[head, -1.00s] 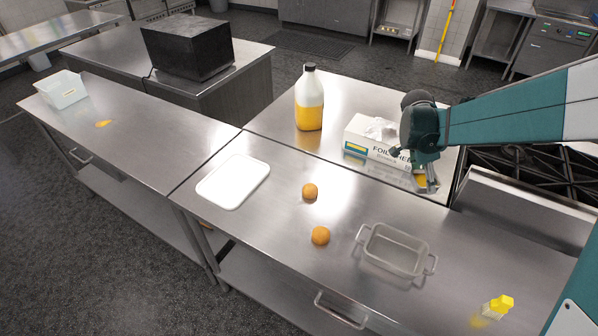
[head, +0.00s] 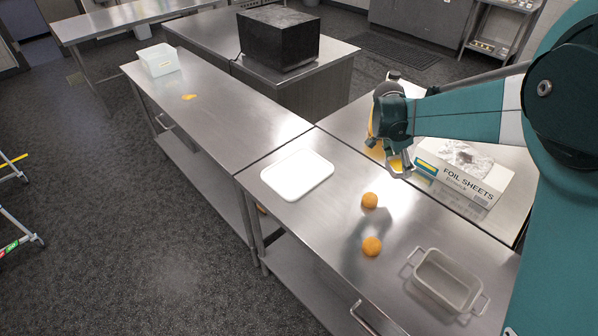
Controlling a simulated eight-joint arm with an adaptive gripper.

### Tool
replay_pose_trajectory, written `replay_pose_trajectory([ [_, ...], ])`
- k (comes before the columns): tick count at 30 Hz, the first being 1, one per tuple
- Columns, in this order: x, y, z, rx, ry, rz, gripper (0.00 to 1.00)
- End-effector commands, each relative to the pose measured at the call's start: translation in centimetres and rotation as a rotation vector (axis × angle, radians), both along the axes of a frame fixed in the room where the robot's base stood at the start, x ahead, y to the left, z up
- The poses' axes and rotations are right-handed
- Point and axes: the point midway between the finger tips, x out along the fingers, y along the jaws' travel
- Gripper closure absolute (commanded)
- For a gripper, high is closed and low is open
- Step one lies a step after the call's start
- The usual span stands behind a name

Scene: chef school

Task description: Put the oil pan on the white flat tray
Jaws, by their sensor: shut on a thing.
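A grey rectangular pan with two end handles (head: 447,279), which may be the oil pan, sits on the near steel counter. The white flat tray (head: 297,176) lies bare to its upper left. My gripper (head: 400,169) is up over the counter, right of the tray and apart from both. It is shut on a small yellow thing (head: 397,164), mostly hidden by the fingers. I cannot tell what that thing is.
Two orange-brown balls (head: 371,223) lie between tray and pan. A foil sheets box (head: 464,172) stands right of my gripper. A yellow-filled bottle (head: 371,145) is mostly hidden behind the gripper. Bare counter surrounds the tray.

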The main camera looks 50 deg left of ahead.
Motion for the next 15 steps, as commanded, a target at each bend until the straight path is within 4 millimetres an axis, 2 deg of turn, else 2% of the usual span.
replay_pose_trajectory([
  [1,-0.7,2.0,0.1,0.001,0.000,0.027,0.73],
  [3,-1.5,4.3,0.1,0.000,-0.001,0.062,0.73],
  [15,-7.7,17.2,-0.1,-0.001,-0.004,0.258,0.73],
])
